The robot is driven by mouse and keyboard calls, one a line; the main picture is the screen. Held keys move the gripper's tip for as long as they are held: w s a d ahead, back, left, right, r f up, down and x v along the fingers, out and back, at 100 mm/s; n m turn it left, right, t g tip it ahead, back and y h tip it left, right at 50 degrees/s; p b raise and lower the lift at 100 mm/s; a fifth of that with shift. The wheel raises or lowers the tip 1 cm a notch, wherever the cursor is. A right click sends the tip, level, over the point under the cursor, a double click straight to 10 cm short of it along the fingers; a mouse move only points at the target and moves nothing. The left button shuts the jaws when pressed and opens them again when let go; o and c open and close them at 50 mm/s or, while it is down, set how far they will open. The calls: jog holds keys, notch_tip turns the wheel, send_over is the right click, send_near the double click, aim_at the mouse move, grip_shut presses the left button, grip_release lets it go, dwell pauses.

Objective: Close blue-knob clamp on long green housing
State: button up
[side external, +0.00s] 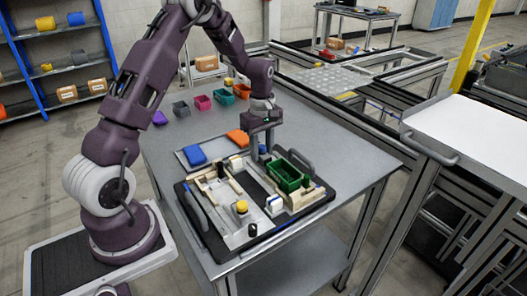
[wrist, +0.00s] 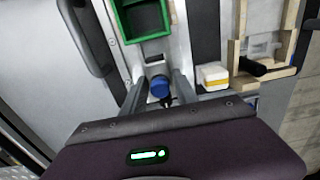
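The long green housing (side external: 286,177) is an open green box seated on the pallet fixture, towards its right end. In the wrist view the housing (wrist: 168,18) is at the top, only partly in frame. The blue-knob clamp (wrist: 160,86) is just below the housing in that view, with a dark part under its knob. My gripper (wrist: 157,88) is open, one finger on each side of the blue knob, with visible gaps. In the side view my gripper (side external: 262,156) points down just behind the housing. The blue knob is hidden there.
The black-edged pallet (side external: 208,244) has grey handles at its ends. A white-and-yellow block (wrist: 213,76) and a wooden frame (wrist: 240,50) are right of the gripper. Blue (side external: 195,156) and orange (side external: 237,138) pieces lie behind.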

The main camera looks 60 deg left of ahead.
aim_at(267, 157)
grip_shut()
jog(key=shift+d, duration=1.25)
jog(key=shift+o, duration=1.5)
grip_release()
jog(key=shift+r, duration=0.1)
jog(key=shift+r, duration=3.9)
